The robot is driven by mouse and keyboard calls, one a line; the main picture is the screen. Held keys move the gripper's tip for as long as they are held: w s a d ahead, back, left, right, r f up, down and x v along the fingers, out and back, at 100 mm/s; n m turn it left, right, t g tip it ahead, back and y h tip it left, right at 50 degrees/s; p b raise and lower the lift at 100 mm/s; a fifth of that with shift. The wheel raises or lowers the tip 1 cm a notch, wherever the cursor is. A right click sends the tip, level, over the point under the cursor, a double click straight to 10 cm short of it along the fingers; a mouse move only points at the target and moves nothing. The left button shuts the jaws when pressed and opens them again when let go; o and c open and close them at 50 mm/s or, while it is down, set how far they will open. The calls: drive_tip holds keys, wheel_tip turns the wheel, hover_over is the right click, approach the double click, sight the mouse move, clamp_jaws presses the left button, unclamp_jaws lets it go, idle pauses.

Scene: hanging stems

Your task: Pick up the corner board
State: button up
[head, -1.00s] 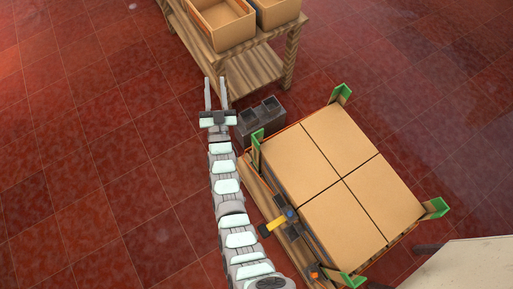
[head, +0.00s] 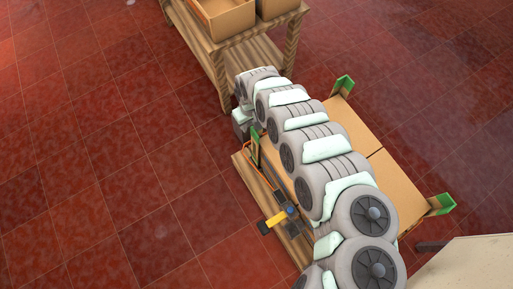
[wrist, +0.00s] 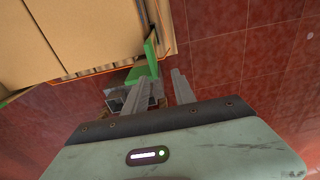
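The boxes on the wooden pallet (head: 245,172) have upright corner boards, green on one face. In the head view one stands at the left corner (head: 255,148), one at the far corner (head: 344,88) and one at the right corner (head: 441,204). In the wrist view my gripper (wrist: 157,77) is open, with its two fingers apart and nothing held. A green corner board (wrist: 150,52) stands just beyond the fingertips, nearer the left finger. I cannot tell whether they touch.
Cardboard boxes (head: 372,127) fill the pallet. A yellow and black tool (head: 276,219) lies on the pallet's left edge. A wooden table (head: 222,62) with open boxes stands behind. Floor at left is clear.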

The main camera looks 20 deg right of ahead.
sight(253, 133)
drive_tip(key=shift+s+d+g, duration=0.3)
drive_tip(key=shift+s+d, duration=0.15)
drive_tip(key=shift+s, duration=0.25)
drive_tip(key=shift+s+f+b, duration=0.15)
drive_tip(key=shift+f+b, duration=0.15)
drive_tip(key=shift+f, duration=0.1)
wheel_tip(253, 133, down, 5)
drive_tip(key=shift+a+r+b, duration=0.1)
drive_tip(key=shift+b, duration=1.05)
wheel_tip(253, 133, down, 5)
drive_tip(key=b, duration=0.3)
drive_tip(key=shift+f+b, duration=0.2)
drive_tip(key=shift+b, duration=0.2)
drive_tip(key=shift+r, duration=0.15)
drive_tip(key=shift+d, duration=0.2)
drive_tip(key=shift+c, duration=0.3)
clamp_jaws()
